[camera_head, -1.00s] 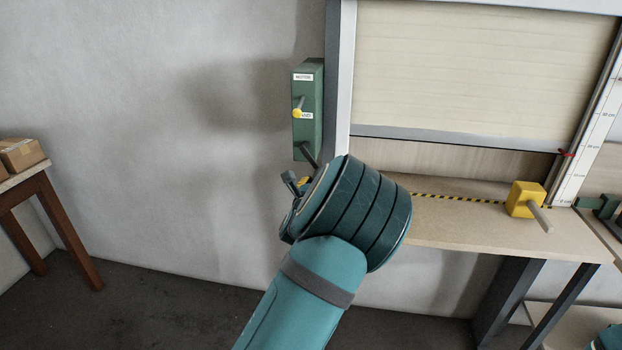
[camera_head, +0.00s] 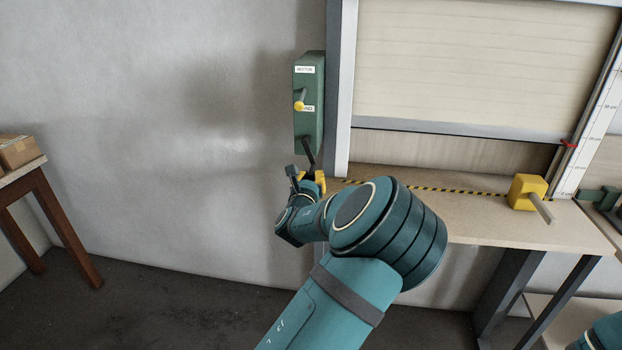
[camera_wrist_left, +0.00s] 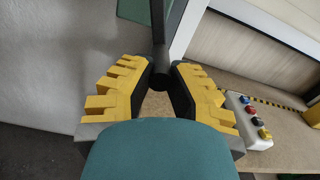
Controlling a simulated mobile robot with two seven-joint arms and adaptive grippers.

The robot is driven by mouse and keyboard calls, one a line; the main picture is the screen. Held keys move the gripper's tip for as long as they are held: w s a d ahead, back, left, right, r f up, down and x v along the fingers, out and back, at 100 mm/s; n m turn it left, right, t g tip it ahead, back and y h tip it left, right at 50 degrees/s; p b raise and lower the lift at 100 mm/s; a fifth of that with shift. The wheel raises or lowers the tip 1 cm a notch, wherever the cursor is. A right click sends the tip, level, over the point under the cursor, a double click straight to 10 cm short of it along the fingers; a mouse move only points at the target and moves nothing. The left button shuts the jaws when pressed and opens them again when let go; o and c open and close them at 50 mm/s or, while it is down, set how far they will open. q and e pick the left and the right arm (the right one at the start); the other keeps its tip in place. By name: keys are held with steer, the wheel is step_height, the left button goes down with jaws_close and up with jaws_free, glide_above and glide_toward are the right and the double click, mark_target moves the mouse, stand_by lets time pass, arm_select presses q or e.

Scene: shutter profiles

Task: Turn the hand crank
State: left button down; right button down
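The hand crank has a dark arm (camera_head: 309,152) that slants down from the underside of the green wall box (camera_head: 308,118). My left gripper (camera_head: 306,178) is at the crank's lower end. In the left wrist view, the crank's round dark handle (camera_wrist_left: 160,82) lies between the dark pads of my left gripper (camera_wrist_left: 161,76), near the fingertips. My right gripper is out of view.
The roller shutter (camera_head: 480,70) stands right of the box, partly raised above a bench (camera_head: 480,225). A yellow block with a peg (camera_head: 527,192) and a button panel (camera_wrist_left: 247,118) sit on the bench. A carton (camera_head: 17,150) lies on a side table at left.

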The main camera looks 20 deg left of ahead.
arm_select(q)
steer(key=c, duration=0.8)
jaws_free()
steer(key=shift+f, duration=0.1)
steer(key=shift+c, duration=0.2)
steer(key=v, duration=1.2)
